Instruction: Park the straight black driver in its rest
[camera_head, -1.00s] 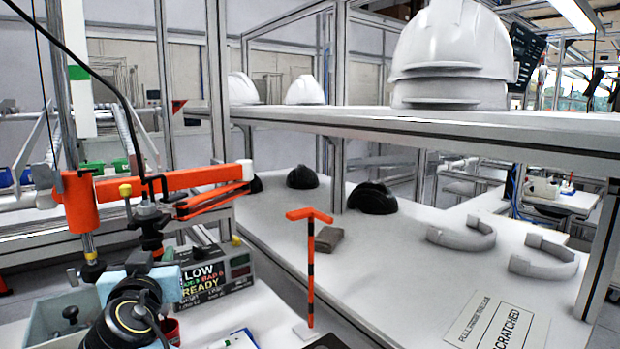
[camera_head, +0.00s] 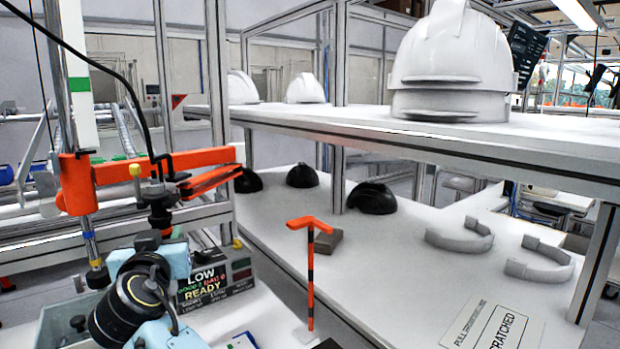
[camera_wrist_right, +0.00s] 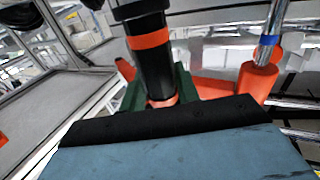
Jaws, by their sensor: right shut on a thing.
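The straight black driver (camera_head: 158,205) hangs upright from an orange swing arm (camera_head: 130,168) on a chrome post at the left of the head view. In the right wrist view, the driver (camera_wrist_right: 149,50) shows as a black cylinder with orange bands. My right gripper (camera_head: 152,243) is shut on the driver's lower body. The wrist view shows the driver standing just beyond a black-edged blue pad of the gripper (camera_wrist_right: 158,103). My wrist hides the area below the driver in the head view. I cannot identify its rest. My left gripper is out of view.
A display box (camera_head: 213,282) reading "READY" stands right of my wrist. A grey bin (camera_head: 65,322) lies at lower left. An orange banded post (camera_head: 310,270) stands on the bench front. White helmet shells (camera_head: 455,60) sit on the shelf at right.

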